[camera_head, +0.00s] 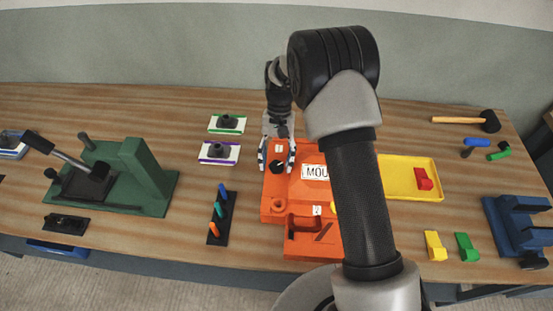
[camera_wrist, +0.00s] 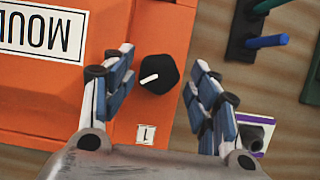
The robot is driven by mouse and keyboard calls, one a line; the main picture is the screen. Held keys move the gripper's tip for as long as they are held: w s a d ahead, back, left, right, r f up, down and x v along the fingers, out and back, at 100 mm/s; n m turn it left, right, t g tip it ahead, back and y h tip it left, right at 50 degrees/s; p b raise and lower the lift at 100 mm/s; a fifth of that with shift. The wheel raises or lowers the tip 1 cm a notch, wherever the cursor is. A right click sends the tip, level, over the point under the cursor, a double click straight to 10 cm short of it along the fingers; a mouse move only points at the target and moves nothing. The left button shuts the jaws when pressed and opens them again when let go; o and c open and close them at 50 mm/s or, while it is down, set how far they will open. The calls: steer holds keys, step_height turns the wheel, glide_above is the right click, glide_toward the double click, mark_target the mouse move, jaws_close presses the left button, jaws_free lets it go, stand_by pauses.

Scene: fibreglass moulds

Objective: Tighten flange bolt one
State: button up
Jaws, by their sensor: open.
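The orange mould (camera_head: 277,207) stands on the wooden table, with a white label reading "MOU..." partly hidden by my arm in the head view. A black bolt knob (camera_wrist: 160,74) with a white pointer line sits on the orange flange beside a small tag marked 1 (camera_wrist: 146,133). My gripper (camera_head: 277,165) points down over this corner of the mould. In the wrist view my gripper (camera_wrist: 162,85) is open, with one finger on either side of the knob and visible gaps to both.
A dark rack with coloured pegs (camera_head: 214,232) and a purple-edged plate (camera_head: 205,152) lie left of the mould. A green clamp fixture (camera_head: 150,180) stands further left. A yellow tray (camera_head: 397,182) with a red block lies to the right. A mallet (camera_head: 470,120) lies at the back right.

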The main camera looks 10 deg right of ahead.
steer(key=v, duration=0.8)
stand_by(0.4)
step_height(320, 180, up, 9)
steer(key=n+t+h, duration=0.1)
steer(key=n+t, duration=0.3)
steer(key=n, duration=1.8)
glide_above(277, 165)
step_height(277, 165, down, 17)
steer(key=b, duration=0.4)
steer(key=shift+r, duration=0.25)
steer(key=shift+c, duration=0.3)
